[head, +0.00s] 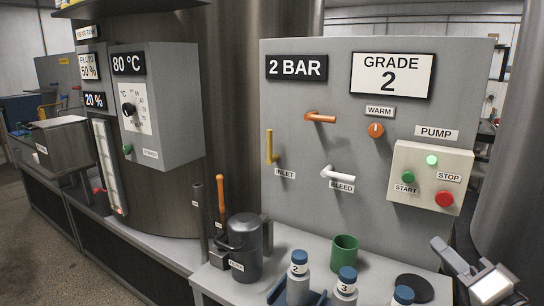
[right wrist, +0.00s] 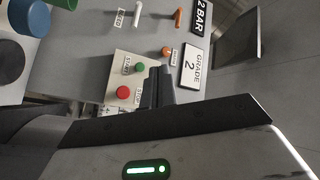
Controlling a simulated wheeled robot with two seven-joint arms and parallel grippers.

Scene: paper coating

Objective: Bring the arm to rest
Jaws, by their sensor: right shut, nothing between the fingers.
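My right gripper (head: 462,262) is at the lower right of the head view, in front of the grey panel and below the pump box. In the right wrist view its dark fingers (right wrist: 157,88) are together with nothing between them. The grey panel (head: 340,110) carries an orange handle, a yellow inlet handle (head: 271,148), a white bleed handle (head: 338,174) and an orange warm knob (head: 376,130). The pump box (head: 430,178) has a green start button, a red stop button (head: 444,199) and a lit green lamp (head: 431,160). My left gripper is not in view.
Below the panel, a bench holds a dark lidded pot (head: 245,248), a green cup (head: 344,253) and numbered bottles with blue caps (head: 347,274). A grey control box marked 80 °C (head: 160,105) stands at left. A large metal cylinder (head: 506,150) rises at the right edge.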

